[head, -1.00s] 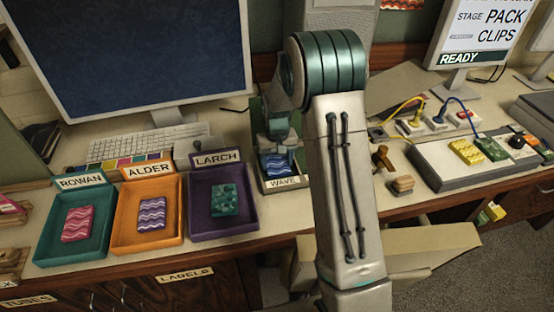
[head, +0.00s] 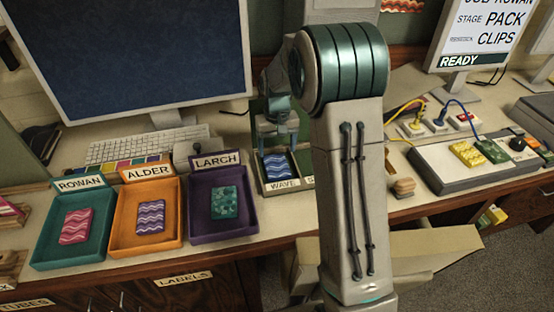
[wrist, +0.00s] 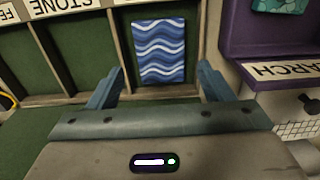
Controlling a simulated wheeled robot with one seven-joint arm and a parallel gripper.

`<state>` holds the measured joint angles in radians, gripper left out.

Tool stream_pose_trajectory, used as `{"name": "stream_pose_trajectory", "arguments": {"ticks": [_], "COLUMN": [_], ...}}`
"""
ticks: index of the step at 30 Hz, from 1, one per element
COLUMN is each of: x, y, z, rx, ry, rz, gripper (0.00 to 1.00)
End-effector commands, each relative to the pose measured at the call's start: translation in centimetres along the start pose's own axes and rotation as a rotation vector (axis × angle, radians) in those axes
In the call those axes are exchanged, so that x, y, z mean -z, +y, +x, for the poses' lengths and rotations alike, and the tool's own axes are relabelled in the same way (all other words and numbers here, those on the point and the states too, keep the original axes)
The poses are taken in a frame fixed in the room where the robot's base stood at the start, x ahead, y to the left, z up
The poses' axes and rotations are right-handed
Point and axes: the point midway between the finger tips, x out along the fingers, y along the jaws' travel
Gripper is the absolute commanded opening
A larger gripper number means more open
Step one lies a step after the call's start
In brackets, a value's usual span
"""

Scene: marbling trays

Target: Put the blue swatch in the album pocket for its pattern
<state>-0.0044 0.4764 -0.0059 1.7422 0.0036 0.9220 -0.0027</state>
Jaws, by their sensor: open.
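The blue swatch (head: 278,165), with pale wavy lines, lies in the album pocket labelled WAVE (head: 283,185). In the wrist view the swatch (wrist: 160,50) lies inside a green-floored pocket with pale dividers. My gripper (head: 276,138) is above it, open and empty. In the wrist view its two fingers stand apart, one either side of the swatch and clear of it. A neighbouring album pocket labelled STONE (wrist: 80,60) is empty in the wrist view. My arm hides most of the album in the head view.
Left of the album stand three trays with swatches: teal ROWAN (head: 45,252), orange ALDER (head: 120,245) and purple LARCH (head: 197,229). A monitor (head: 150,55) and keyboard (head: 135,147) are behind. A grey panel (head: 435,178) with swatches is at right.

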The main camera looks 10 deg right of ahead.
Motion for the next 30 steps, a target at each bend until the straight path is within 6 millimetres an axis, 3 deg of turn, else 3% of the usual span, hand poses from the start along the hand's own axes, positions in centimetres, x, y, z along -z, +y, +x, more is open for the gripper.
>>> {"name": "stream_pose_trajectory", "arguments": {"ticks": [6,14,17,22,30], "x": [0.1,-1.2,-3.3,-8.6,-17.4], "y": [0.0,0.0,0.0,0.0,0.0], "z": [-3.7,-6.1,-7.7,-10.5,-12.5], "rx": [0.0,0.0,0.001,0.001,0.002], "ry": [0.002,0.013,0.036,0.086,0.166], "rz": [0.0,0.0,-0.001,-0.002,-0.004], "gripper": [0.74,0.74,0.74,0.74,0.74]}}
